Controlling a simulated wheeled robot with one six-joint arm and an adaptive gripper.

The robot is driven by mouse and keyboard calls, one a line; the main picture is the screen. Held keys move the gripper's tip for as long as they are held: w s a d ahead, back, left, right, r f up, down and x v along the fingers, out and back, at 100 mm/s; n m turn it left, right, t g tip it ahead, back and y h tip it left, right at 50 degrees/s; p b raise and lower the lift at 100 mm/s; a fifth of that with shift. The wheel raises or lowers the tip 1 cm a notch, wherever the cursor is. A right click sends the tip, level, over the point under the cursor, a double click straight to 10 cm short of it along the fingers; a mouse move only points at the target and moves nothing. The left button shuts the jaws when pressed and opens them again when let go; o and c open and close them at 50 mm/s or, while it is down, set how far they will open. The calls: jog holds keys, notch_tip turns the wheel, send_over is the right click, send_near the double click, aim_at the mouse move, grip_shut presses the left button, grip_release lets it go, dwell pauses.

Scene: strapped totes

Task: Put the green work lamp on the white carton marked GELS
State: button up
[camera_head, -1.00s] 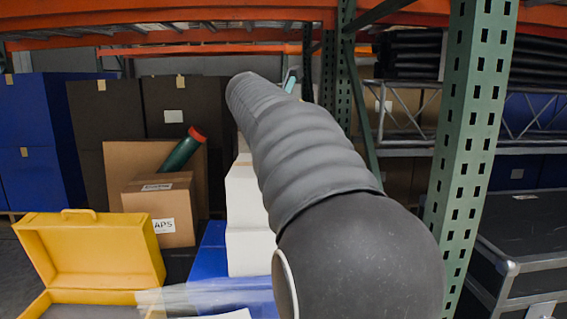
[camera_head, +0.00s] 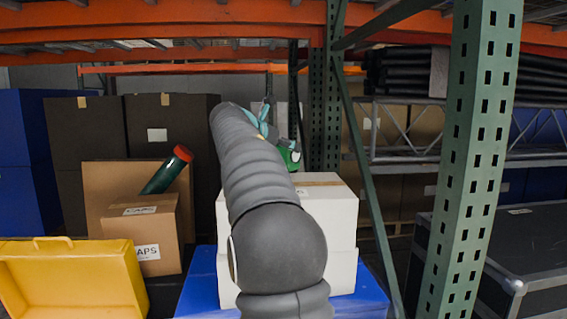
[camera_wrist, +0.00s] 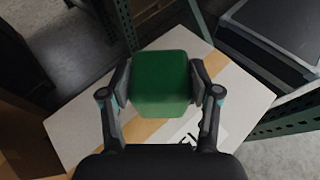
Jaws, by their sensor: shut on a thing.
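The green work lamp (camera_wrist: 162,82) is between the two fingers of my gripper (camera_wrist: 160,85) in the wrist view, and the gripper is shut on it. In the head view the lamp (camera_head: 289,155) shows small behind my arm, above a white carton (camera_head: 325,210). In the wrist view this white carton (camera_wrist: 90,130) with a tan tape strip lies below the lamp. Its label (camera_wrist: 195,135) is mostly covered by my gripper, so the word cannot be read. Whether the lamp touches the carton top cannot be told.
White cartons are stacked on a blue tote (camera_head: 205,285). A brown box marked CAPS (camera_head: 155,235) holds a dark green tube (camera_head: 163,172) at left. A yellow open case (camera_head: 75,280) stands at front left. A green rack post (camera_head: 470,170) and a black case (camera_head: 540,240) are at right.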

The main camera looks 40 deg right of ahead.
jog(key=shift+w+f, duration=0.1)
jog(key=shift+w, duration=0.05)
jog(key=shift+f+b, duration=1)
jog(key=shift+f, duration=0.95)
jog(key=shift+f, duration=0.15)
jog(key=o, duration=1.3)
jog(key=shift+a+r, duration=0.2)
jog(key=shift+r, duration=0.05)
jog(key=p+v, duration=0.1)
jog(key=v, duration=1)
jog(key=shift+a+p, duration=0.3)
